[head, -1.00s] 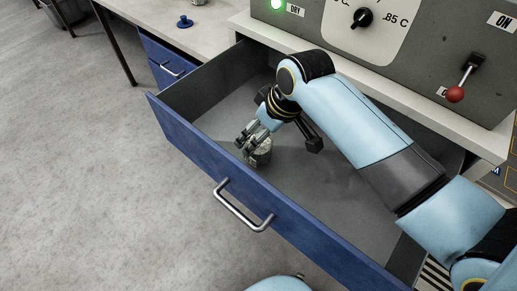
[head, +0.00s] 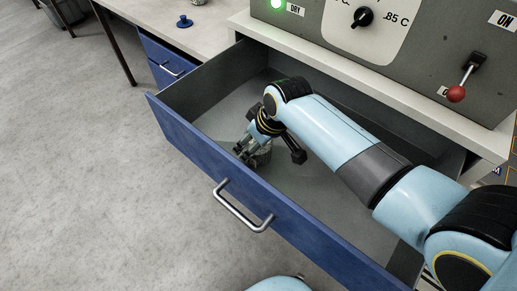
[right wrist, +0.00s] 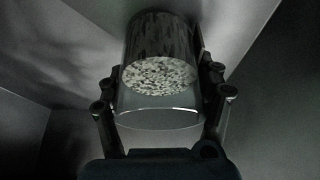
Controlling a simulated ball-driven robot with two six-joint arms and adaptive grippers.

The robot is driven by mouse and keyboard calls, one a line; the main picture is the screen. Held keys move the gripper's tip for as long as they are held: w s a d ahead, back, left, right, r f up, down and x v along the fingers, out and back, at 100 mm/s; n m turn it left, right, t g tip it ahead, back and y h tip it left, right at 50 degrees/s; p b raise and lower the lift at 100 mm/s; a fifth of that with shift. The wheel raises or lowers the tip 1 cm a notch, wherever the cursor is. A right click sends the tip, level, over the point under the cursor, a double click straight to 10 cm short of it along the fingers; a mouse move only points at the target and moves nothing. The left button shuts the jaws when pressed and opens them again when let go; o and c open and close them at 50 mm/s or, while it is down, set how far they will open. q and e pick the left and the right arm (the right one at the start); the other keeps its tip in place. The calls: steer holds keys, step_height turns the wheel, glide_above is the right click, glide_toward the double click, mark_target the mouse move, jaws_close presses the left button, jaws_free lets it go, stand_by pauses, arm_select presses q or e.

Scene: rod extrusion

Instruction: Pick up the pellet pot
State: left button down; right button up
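The pellet pot (head: 262,158) is a small glassy cylinder standing in the open drawer, near its front panel. In the right wrist view the pot (right wrist: 160,100) is see-through towards its rim, with pale speckled pellets inside. My right gripper (head: 245,150) is low in the drawer at the pot and hides part of it in the head view. Its fingers are apart, one on each side of the pot; I cannot tell whether they touch its wall. My left gripper is not in view.
The blue-fronted drawer (head: 180,135) has walls close around the gripper, and a handle (head: 240,208) outside. Above stands a grey control panel (head: 425,60) with a dial and a red-knobbed lever (head: 460,85). A blue knobbed object (head: 184,21) is on the bench. The drawer floor is otherwise clear.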

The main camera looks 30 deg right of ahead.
steer(key=c, duration=0.9)
steer(key=shift+c, duration=0.3)
steer(key=shift+r, duration=0.1)
